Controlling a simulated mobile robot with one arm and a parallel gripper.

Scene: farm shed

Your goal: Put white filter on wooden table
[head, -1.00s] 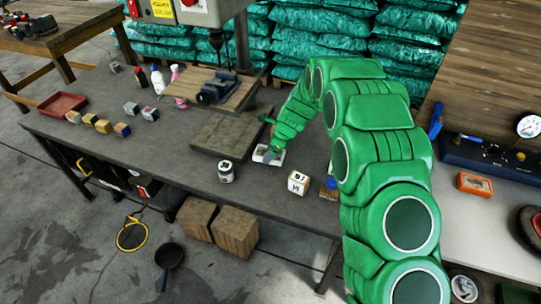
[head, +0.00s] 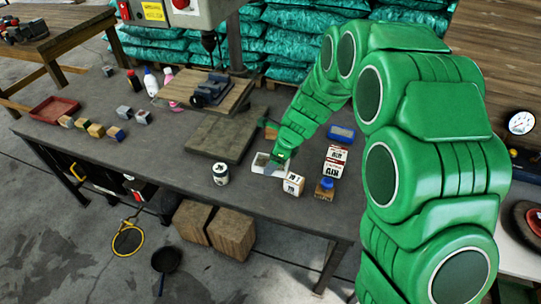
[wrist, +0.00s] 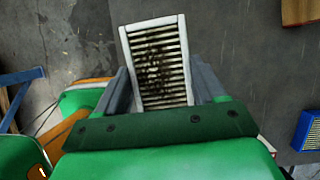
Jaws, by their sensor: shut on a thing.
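The white filter (wrist: 157,62) has a white frame with dark-stained slats. It fills the space between the fingers of my gripper (wrist: 160,88) in the wrist view, which is shut on it. In the head view the filter (head: 261,161) shows small under my gripper (head: 277,162), over the dark workbench (head: 170,150). I cannot tell whether it touches the bench top. A wooden table (head: 72,36) with tools on it stands at the far left. Another wooden surface (head: 500,50) shows at the upper right.
A labelled jar (head: 221,174), a white box (head: 293,184), a blue-capped container (head: 325,188) and a blue box (head: 341,134) stand around my gripper. A drill-press vise (head: 208,91), small blocks (head: 96,130) and a red tray (head: 53,108) lie further left. Green sacks (head: 290,45) are stacked behind.

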